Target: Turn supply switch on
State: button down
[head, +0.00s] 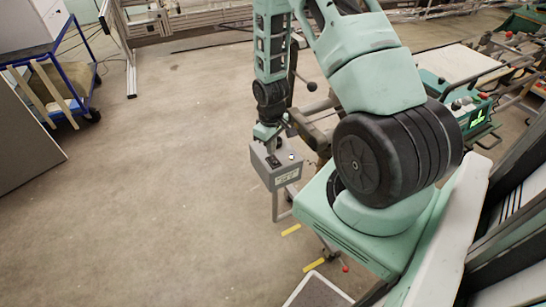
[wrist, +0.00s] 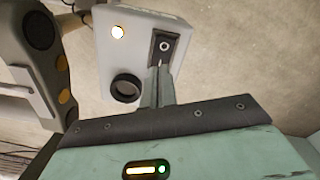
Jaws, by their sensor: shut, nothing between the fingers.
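The grey supply box (head: 268,178) stands on a metal post below my gripper (head: 272,151). It also fills the top of the wrist view (wrist: 99,58). Its face carries a black rocker switch (wrist: 164,47) with a white ring mark, a lit pale-yellow lamp (wrist: 118,32) and a round black knob (wrist: 126,88). My gripper (wrist: 159,72) is shut and empty. Its fingertips are at the lower end of the rocker and hide part of it; I cannot tell whether they touch it or which way it is tipped.
A dark housing with orange buttons (wrist: 64,96) is close left of the box in the wrist view. A green machine with a lit display (head: 478,117) stands at right. A blue cart (head: 62,80) is at far left. The floor (head: 150,180) left of the box is clear.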

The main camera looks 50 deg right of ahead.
notch_tip(320, 180, up, 5)
jog(key=p, duration=0.3)
jog(key=shift+p, duration=0.3)
dwell(0.4)
jog(key=a+r+n, duration=0.2)
jog(key=a+r, duration=0.6)
jog(key=a, duration=0.3)
jog(key=a+r+n, duration=0.1)
jog(key=a+r, duration=0.7)
jog(key=a, duration=0.3)
jog(key=s+a+r+n, duration=0.2)
jog(key=s+a+r, duration=0.2)
jog(key=s, duration=0.4)
jog(key=s+a+r+n, duration=0.2)
jog(key=s+a+r, duration=0.3)
jog(key=s+a, duration=0.2)
jog(key=shift+s+a+y+b, duration=0.15)
jog(key=shift+s+y+b, duration=0.2)
jog(key=shift+s, duration=0.6)
